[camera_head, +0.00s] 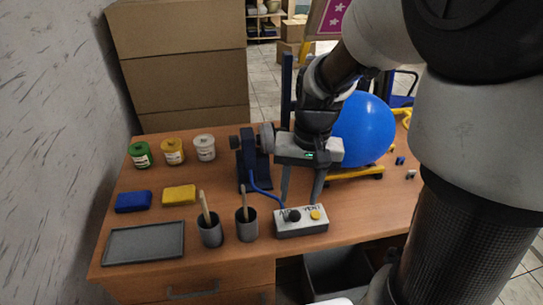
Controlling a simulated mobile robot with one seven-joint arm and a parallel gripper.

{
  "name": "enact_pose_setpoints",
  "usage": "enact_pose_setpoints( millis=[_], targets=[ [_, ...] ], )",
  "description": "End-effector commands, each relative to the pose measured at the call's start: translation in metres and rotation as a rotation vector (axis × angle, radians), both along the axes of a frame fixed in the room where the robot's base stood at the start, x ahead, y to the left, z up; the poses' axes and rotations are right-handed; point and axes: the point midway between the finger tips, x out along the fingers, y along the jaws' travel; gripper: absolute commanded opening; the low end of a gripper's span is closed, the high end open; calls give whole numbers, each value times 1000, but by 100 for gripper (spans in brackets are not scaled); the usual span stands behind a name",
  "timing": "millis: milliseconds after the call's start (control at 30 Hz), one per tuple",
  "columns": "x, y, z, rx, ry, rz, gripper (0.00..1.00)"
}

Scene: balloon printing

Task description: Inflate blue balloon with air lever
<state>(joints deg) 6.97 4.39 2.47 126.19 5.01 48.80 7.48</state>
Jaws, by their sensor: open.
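The blue balloon (364,131) is large and round, partly hidden behind my arm and gripper. It sits above a yellow frame (352,173) at the right of the desk. A control box (301,222) marked AIR and VENT stands at the front edge, with a black knob or lever (293,215) by AIR and a yellow button (315,214) by VENT. My gripper (301,200) points down, open and empty, with its fingertips just above and behind the box. I cannot tell whether a fingertip touches it.
A dark blue stand (248,165) with a blue hose is left of my gripper. Two grey cups (210,233) with wooden-handled tools, a grey tray (145,243), sponges (179,195) and paint jars (173,151) fill the left side. A bin (340,270) is below the front edge.

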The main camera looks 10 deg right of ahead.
Motion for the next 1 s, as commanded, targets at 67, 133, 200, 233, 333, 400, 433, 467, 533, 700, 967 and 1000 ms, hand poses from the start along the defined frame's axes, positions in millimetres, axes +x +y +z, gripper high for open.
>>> enact_pose_setpoints(
  millis=[67,133,200,233,333,400,433,467,533,700,967,1000],
  targets=[
    [-1,1,-21,1,6,0,43],
    [-1,3,-36,1,6,1,43],
    [-1,4,-52,1,7,1,43],
    [0,4,-58,1,6,1,43],
    [0,5,-79,0,5,1,43],
    [0,6,-92,0,5,1,43],
    [0,7,-97,0,5,1,43],
    [1,7,-101,0,4,1,43],
    [1,7,-110,0,3,1,43],
    [2,8,-122,0,1,1,43],
    [2,8,-123,0,0,1,43],
    [2,8,-123,0,0,1,43]
  ],
)
